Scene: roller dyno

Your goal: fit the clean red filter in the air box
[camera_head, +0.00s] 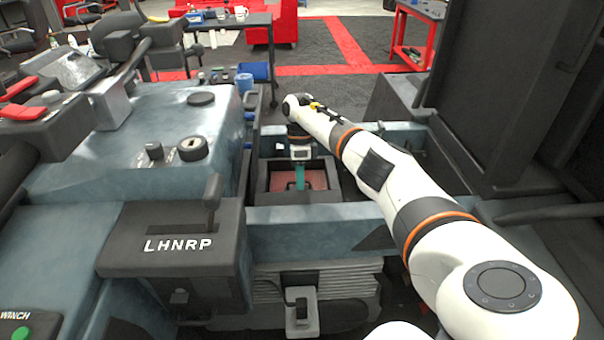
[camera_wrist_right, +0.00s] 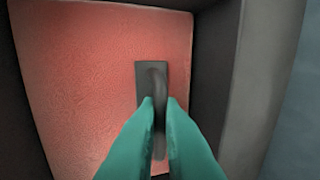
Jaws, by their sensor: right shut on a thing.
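The red filter (camera_wrist_right: 85,65) lies flat inside the dark walls of the air box (camera_wrist_right: 215,60) in the right wrist view. A dark handle (camera_wrist_right: 152,75) stands up from its face. In the head view the filter (camera_head: 316,179) shows as a red patch inside the dark air box (camera_head: 262,183), partly hidden by my gripper. My right gripper (camera_wrist_right: 160,110) has teal fingers shut on the filter's handle. In the head view this gripper (camera_head: 299,186) points down into the box. Whether the filter is fully seated cannot be told. My left gripper is not in view.
The box sits in a blue-grey bay with a front wall (camera_head: 320,222). A black lever panel marked LHNRP (camera_head: 178,245) stands at the left. A tall dark panel (camera_head: 520,90) rises at the right. A dark table (camera_head: 215,23) and a red cart (camera_head: 415,35) stand farther back.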

